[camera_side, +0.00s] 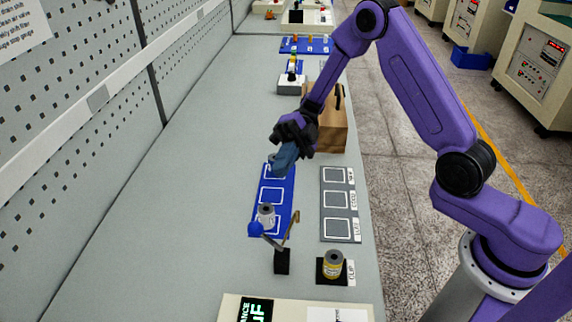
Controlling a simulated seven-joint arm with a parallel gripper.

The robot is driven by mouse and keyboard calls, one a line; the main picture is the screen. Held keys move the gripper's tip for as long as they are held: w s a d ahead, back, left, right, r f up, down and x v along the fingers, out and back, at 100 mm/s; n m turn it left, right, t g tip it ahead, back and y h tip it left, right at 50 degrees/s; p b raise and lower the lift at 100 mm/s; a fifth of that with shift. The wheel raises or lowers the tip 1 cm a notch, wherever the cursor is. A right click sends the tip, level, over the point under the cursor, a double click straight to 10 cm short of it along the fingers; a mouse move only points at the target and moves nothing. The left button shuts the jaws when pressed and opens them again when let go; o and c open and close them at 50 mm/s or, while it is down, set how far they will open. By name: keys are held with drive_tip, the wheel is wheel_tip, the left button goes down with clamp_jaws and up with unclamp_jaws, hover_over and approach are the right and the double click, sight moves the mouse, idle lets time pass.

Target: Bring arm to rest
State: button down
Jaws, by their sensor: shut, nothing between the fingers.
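My gripper (285,157) is shut and empty. It hangs from my purple arm above the far end of the blue mat with white squares (271,190). A small part of a grey object shows behind the fingers, mostly hidden. A grey cylinder (266,213) stands on the near square of the blue mat. The middle square looks empty. A yellow-banded cylinder (334,262) stands on a black pad with a label, at the right front of the bench.
A grey mat (336,201) with labelled, empty squares lies right of the blue mat. A small stand with a blue ball (255,230) rises in front. A pegboard wall (80,110) bounds the left; the bench's left side is clear.

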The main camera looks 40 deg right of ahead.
drive_tip(key=s+d+m+t+h, duration=0.2)
drive_tip(key=s+d+m+h, duration=0.2)
drive_tip(key=s+m, duration=0.4)
drive_tip(key=s+d+r+m+t+h, duration=0.1)
drive_tip(key=s+d+m+t+h, duration=0.2)
drive_tip(key=s+d+m+h, duration=0.2)
drive_tip(key=s+d+r+m+t+h, duration=0.1)
drive_tip(key=s+d+m+t+h, duration=0.2)
drive_tip(key=s+m, duration=0.7)
drive_tip(key=shift+s+d+r+m+h, duration=0.15)
drive_tip(key=shift+s+d+m+h, duration=0.25)
drive_tip(key=shift+d+h, duration=0.45)
